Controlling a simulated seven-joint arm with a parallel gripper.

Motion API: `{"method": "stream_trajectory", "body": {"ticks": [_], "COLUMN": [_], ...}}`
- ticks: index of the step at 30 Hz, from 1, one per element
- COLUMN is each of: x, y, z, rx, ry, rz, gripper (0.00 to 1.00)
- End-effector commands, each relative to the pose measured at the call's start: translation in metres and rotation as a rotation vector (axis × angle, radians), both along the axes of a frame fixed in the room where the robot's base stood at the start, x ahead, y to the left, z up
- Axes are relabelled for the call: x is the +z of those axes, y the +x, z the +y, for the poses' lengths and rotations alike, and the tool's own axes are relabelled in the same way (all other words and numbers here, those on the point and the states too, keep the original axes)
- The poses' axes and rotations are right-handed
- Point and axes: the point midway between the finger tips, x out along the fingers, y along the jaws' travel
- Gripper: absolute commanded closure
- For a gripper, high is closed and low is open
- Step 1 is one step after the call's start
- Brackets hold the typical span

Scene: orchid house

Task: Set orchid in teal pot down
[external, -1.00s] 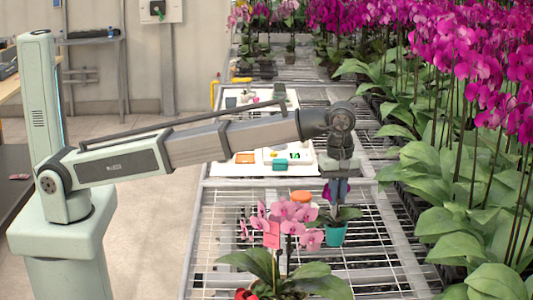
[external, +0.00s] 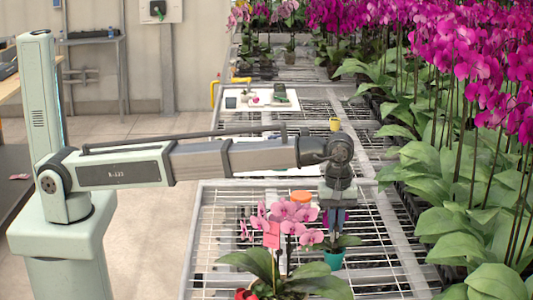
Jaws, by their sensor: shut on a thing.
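The teal pot (external: 334,260) holds an orchid with green leaves (external: 347,241) and a dark purple bloom (external: 325,218). It is upright at the wire mesh bench (external: 385,262), right of the pink orchid. I cannot tell whether its base touches the mesh. My gripper (external: 337,226) points down directly above the pot and is shut on the orchid. The fingertips are small here and partly lost among the leaves, so the exact grip point is unclear.
A pink orchid (external: 285,215) with a pink tag stands close at left front, its leaves near the teal pot. An orange-topped container (external: 302,196) is behind. Dense magenta orchids (external: 470,60) crowd the right side. A white tray (external: 262,105) lies farther back.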

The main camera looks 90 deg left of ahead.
Motion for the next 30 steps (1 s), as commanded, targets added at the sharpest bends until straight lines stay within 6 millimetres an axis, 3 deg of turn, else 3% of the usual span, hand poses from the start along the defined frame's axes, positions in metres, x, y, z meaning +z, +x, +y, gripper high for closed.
{"method": "stream_trajectory", "body": {"ticks": [5, 17, 18, 24, 30], "x": [-0.02, -0.024, -0.024, -0.024, -0.024], "y": [0.0, 0.0, 0.0, 0.0, 0.0], "z": [0.0, 0.0, 0.0, 0.0, 0.0], "rx": [0.0, 0.0, 0.0, 0.001, 0.0], "ry": [0.0, 0.0, 0.0, 0.0, 0.0], "rz": [0.001, 0.0, 0.0, 0.0, 0.0], "gripper": [1.0, 1.0, 0.85, 0.66, 0.62]}}
